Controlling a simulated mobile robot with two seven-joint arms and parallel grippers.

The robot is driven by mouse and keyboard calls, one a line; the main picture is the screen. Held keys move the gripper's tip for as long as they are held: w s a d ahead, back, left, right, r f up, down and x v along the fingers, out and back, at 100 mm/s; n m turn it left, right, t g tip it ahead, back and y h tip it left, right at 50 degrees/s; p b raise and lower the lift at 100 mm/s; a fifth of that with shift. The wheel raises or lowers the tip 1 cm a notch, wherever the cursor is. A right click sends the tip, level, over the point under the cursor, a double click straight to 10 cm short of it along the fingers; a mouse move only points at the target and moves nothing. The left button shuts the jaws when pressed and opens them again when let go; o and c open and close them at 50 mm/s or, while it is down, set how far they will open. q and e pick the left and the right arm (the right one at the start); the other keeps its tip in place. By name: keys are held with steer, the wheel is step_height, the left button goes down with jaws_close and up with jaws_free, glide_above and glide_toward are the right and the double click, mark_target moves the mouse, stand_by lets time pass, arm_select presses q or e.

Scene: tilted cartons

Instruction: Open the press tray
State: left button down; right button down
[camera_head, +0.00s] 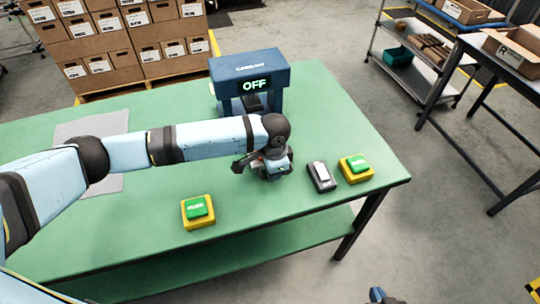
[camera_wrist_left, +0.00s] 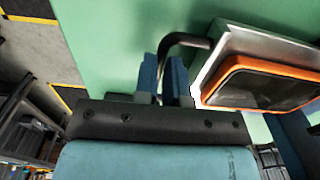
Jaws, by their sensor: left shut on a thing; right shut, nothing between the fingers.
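The blue press (camera_head: 250,78) stands at the table's back edge with its display reading OFF. In the left wrist view, the press tray (camera_wrist_left: 262,46) is a light metal box with an orange-rimmed dark panel. A black bent handle (camera_wrist_left: 186,38) sticks out from it. My left gripper (camera_wrist_left: 163,78) is shut on this handle. In the head view my left arm spans the table to in front of the press, and my wrist hides most of that gripper's fingers. My right gripper (camera_head: 382,296) is at the bottom edge, beyond the table, shut and empty, only partly in frame.
On the green table (camera_head: 330,130) are a yellow-based green button (camera_head: 198,210), a second one (camera_head: 356,167), a grey-black switch box (camera_head: 321,176) and a grey mat (camera_head: 100,128). Cartons (camera_head: 115,40) stand behind. A cart (camera_head: 410,70) and another table (camera_head: 500,65) are right.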

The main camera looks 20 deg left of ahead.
arm_select(q)
steer(key=c, duration=1.2)
jaws_free()
steer(key=shift+r, duration=0.35)
step_height(320, 180, up, 13)
